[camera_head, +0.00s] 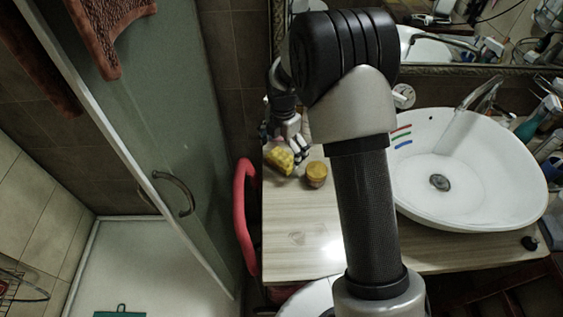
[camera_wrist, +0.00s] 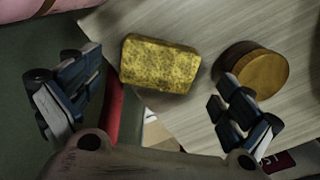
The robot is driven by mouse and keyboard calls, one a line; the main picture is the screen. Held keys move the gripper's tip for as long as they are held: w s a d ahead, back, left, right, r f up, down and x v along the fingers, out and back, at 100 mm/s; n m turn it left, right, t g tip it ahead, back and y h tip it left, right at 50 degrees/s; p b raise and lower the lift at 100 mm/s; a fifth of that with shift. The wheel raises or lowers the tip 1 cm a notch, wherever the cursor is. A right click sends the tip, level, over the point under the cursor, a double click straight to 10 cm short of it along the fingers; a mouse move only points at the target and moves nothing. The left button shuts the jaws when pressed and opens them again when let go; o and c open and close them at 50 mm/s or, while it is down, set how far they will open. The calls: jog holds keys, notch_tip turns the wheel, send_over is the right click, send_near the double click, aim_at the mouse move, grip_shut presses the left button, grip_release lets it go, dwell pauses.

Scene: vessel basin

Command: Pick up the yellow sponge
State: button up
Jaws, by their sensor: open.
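The yellow sponge (camera_wrist: 160,65) is a speckled block in the wrist view, lying at the edge of the wooden counter. In the head view the sponge (camera_head: 279,160) is at the counter's back left corner, partly hidden by my gripper. My gripper (camera_wrist: 165,100) is open, one finger to the left of the sponge and one to the lower right, with nothing between the fingertips touching it. In the head view my gripper (camera_head: 292,138) is just above and behind the sponge, partly hidden by my arm.
A round yellow-lidded jar (camera_head: 316,174) stands close to the right of the sponge. The white basin (camera_head: 470,205) with its faucet (camera_head: 478,95) is farther right. A glass shower door (camera_head: 165,130) and red tube (camera_head: 244,215) are on the left. The counter's front (camera_head: 300,255) is clear.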

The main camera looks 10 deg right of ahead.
aim_at(282, 157)
notch_tip(282, 157, down, 4)
jog(key=shift+a+r+b, duration=0.1)
jog(key=shift+r+b, duration=0.15)
jog(key=shift+b, duration=0.25)
jog(key=shift+r, duration=0.1)
jog(key=shift+c, duration=0.5)
jog(key=c, duration=0.7)
jog(key=shift+c, duration=0.2)
notch_tip(282, 157, up, 20)
jog(key=p, duration=0.6)
